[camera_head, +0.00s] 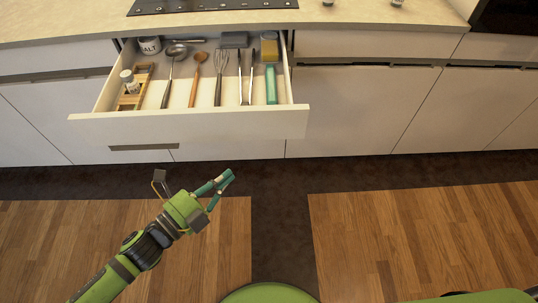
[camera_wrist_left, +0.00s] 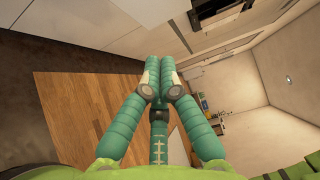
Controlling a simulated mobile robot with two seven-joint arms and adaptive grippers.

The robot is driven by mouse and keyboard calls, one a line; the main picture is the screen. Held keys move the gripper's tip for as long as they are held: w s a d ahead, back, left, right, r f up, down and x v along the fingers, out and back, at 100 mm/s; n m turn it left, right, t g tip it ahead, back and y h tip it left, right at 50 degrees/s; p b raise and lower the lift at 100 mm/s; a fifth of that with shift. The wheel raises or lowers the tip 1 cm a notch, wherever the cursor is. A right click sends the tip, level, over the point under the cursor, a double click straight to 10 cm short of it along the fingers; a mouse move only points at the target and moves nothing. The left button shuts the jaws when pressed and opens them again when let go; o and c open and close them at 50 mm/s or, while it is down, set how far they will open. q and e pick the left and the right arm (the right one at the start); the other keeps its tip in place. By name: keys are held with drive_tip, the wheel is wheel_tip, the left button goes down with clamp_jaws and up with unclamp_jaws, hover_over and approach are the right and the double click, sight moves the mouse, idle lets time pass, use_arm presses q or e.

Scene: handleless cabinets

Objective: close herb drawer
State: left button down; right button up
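The open drawer (camera_head: 190,124) is pulled out from the white cabinet below the counter, at the upper left in the head view. It holds a salt jar (camera_head: 150,45), a ladle (camera_head: 172,70), a wooden spoon (camera_head: 196,78), a whisk (camera_head: 220,75), a wooden rack with a small white jar (camera_head: 130,82) and a green box (camera_head: 271,84). My left gripper (camera_head: 229,176) is in front of and below the drawer front, apart from it. In the left wrist view its fingers (camera_wrist_left: 159,62) are together with nothing between them. My right gripper does not show.
The counter (camera_head: 330,18) carries a dark hob (camera_head: 210,5) behind the drawer. Closed cabinet fronts (camera_head: 360,105) lie to the right. The wooden floor (camera_head: 420,235) and dark floor strip in front are clear.

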use_arm(q)
drive_tip(key=p+x, duration=0.1)
drive_tip(key=x, duration=0.4)
drive_tip(key=p, duration=0.1)
approach(266, 126)
drive_tip(key=shift+x, duration=2.75)
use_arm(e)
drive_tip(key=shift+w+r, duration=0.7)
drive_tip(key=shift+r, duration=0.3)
use_arm(q)
drive_tip(key=shift+d, duration=0.1)
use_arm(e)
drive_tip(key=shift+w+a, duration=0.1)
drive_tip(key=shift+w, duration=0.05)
